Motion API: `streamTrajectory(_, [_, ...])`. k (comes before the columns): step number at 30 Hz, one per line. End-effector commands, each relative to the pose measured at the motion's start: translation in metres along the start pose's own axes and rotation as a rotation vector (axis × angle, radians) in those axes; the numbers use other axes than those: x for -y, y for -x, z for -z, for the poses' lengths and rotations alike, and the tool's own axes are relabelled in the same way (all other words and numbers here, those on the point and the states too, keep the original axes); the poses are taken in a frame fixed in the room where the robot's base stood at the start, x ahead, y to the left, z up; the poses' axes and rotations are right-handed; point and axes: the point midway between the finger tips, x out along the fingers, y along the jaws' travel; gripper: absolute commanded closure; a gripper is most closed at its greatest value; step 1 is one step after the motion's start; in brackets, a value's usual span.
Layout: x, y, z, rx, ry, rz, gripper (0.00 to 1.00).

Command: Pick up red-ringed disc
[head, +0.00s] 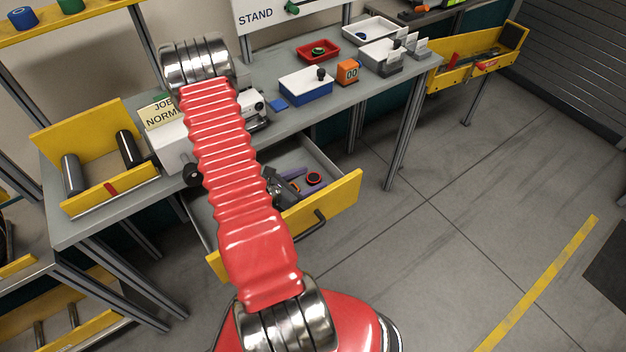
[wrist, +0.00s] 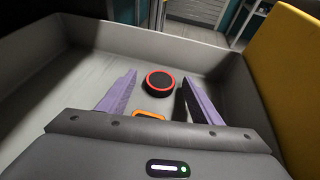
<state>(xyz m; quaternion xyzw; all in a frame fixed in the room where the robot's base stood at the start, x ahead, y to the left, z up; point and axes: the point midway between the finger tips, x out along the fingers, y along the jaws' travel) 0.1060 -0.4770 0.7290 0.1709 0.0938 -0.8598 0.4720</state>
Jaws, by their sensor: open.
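The red-ringed disc (wrist: 159,83) is a small black puck with a red rim. It lies flat on the floor of the open drawer (wrist: 50,88). In the head view the disc (head: 314,179) lies toward the drawer's yellow front (head: 325,210). My gripper (wrist: 160,84) is open, its two purple fingers apart and pointing down into the drawer. In the wrist view the disc shows between and slightly beyond the fingers, and I see no contact. An orange-edged thing (wrist: 149,115) shows in part behind the gripper body. In the head view my gripper (head: 296,180) is partly hidden by my arm.
Drawer walls stand close around my gripper. On the bench above are a blue box with a white lid (head: 306,86), an orange block (head: 347,71), a red tray (head: 318,51) and a yellow bin (head: 110,190).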

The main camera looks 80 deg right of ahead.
Motion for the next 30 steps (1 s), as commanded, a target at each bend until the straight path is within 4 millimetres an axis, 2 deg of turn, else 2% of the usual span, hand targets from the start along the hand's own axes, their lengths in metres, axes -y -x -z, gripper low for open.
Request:
streamTrajectory(8, [0.0000, 0.0002, 0.0000, 0.000, 0.000, 0.000, 0.41])
streamTrajectory(27, [-0.0002, 0.0005, 0.0001, 0.000, 0.001, -0.001, 0.85])
streamTrajectory(30, [-0.0002, 0.0005, 0.0001, 0.000, 0.000, -0.001, 0.85])
